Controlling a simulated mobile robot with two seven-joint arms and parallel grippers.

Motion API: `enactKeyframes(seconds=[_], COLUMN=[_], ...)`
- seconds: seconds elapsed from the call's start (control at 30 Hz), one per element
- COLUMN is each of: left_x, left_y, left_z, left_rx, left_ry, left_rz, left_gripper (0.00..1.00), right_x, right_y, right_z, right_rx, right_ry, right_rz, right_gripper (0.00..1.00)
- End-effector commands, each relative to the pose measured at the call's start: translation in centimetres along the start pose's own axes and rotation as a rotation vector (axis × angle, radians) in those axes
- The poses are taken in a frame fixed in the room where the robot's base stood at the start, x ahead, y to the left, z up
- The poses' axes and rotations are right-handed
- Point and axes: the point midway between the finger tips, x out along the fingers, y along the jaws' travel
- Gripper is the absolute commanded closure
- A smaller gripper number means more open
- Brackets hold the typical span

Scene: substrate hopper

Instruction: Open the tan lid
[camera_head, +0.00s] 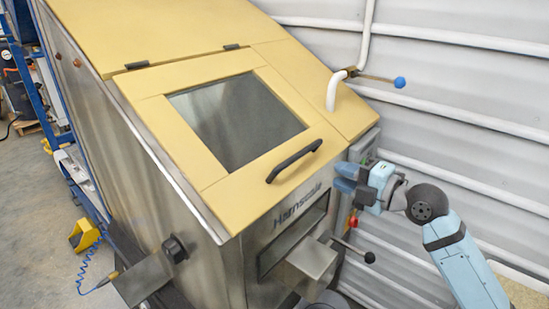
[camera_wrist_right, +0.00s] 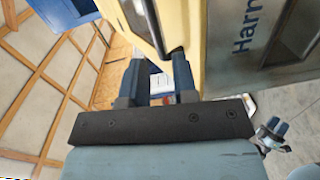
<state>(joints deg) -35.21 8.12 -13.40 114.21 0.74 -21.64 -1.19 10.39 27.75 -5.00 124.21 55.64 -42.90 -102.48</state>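The tan lid (camera_head: 196,168) with its dark window lies flat on the sloped top of the steel hopper, hinged at its upper edge, and looks shut. Its black bar handle (camera_head: 294,160) is near the lower right edge. My right gripper (camera_head: 350,178) is beside the lid, a short way right of the handle, with a gap between. In the right wrist view my right gripper (camera_wrist_right: 158,75) has its two fingers apart with nothing clasped. The tan lid (camera_wrist_right: 182,28) edge shows beyond the fingertips. My left gripper does not show in the head view.
A steel drawer-like chute (camera_head: 307,262) juts from the hopper front below the lid. A black-knobbed lever (camera_head: 368,257) is near my right arm. A blue-knobbed lever (camera_head: 398,82) and white pipe (camera_head: 333,90) are on the wall side.

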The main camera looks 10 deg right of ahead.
Motion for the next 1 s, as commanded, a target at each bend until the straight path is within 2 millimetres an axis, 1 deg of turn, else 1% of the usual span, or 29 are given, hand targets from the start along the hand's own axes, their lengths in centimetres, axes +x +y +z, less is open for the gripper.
enactKeyframes(seconds=[0.07,0.17,0.27,0.37,0.7,0.8,0.9,1.0], left_x=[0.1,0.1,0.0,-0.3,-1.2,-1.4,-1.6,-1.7], left_y=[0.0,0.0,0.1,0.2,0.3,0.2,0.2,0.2], left_z=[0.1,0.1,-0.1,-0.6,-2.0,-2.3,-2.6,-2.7], left_rx=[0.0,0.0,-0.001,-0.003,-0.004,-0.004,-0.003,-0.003], left_ry=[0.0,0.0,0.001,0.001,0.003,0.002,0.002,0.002], left_rz=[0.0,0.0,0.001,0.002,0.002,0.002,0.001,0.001], left_gripper=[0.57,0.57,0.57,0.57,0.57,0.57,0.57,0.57], right_x=[-0.1,0.1,0.7,2.1,9.1,10.9,12.2,13.1], right_y=[0.6,1.0,1.2,1.3,1.4,1.4,1.3,1.2], right_z=[0.0,0.0,0.0,0.0,-0.2,-0.2,-0.2,-0.2], right_rx=[-0.032,-0.05,-0.05,-0.048,-0.045,-0.044,-0.046,-0.048], right_ry=[0.009,0.015,0.016,0.015,0.015,0.016,0.014,0.014], right_rz=[0.007,0.01,0.012,0.014,0.013,0.012,0.011,0.01], right_gripper=[0.73,0.73,0.73,0.73,0.73,0.73,0.73,0.73])
